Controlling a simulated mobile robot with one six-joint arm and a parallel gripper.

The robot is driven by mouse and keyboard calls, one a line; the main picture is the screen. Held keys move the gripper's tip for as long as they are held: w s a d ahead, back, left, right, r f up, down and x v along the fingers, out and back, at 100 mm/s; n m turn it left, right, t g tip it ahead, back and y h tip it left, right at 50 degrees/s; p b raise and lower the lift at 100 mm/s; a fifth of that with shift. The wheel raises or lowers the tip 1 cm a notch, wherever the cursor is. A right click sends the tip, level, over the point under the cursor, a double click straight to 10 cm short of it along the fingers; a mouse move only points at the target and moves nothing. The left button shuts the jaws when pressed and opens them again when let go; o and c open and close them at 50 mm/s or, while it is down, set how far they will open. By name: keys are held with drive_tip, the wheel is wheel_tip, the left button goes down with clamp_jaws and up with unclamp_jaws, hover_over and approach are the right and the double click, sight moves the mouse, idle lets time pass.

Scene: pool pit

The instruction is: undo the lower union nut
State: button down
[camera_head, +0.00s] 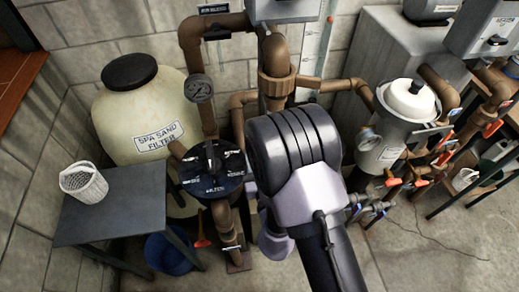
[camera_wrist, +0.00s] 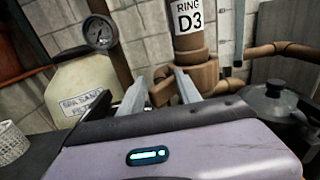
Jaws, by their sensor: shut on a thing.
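The lower union nut (camera_wrist: 206,75) is a brown ring at the foot of the brown pipe (camera_wrist: 187,30) labelled RING D3 in the wrist view. My gripper (camera_wrist: 161,78) has its two grey fingers on the nut, one at each side of its near part, and is shut on it. The fingers hide part of the nut, and its threads cannot be seen. In the head view my wrist covers the lower nut and the fingertips. An upper brown union nut (camera_head: 276,87) shows on the same pipe run above my wrist.
A multiport valve (camera_head: 212,168) and pressure gauge (camera_head: 200,88) stand close left, before the sand filter (camera_head: 140,105). A grey table (camera_head: 110,215) holds a white basket (camera_head: 83,182). A white-lidded canister (camera_head: 405,125) and pipework stand right. Floor at lower right is mostly clear.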

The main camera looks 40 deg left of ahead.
drive_tip(key=shift+w+a+r, duration=0.1)
drive_tip(key=shift+a+r, duration=0.3)
drive_tip(key=shift+r, duration=0.15)
drive_tip(key=c, duration=1.4)
unclamp_jaws()
drive_tip(key=shift+c, duration=0.2)
drive_tip(key=shift+w+a+f, duration=0.2)
drive_tip(key=shift+a+f, duration=0.2)
drive_tip(key=shift+a, duration=0.15)
drive_tip(key=shift+s+d+f, duration=0.1)
drive_tip(key=shift+d+f, duration=0.1)
drive_tip(key=shift+d, duration=0.1)
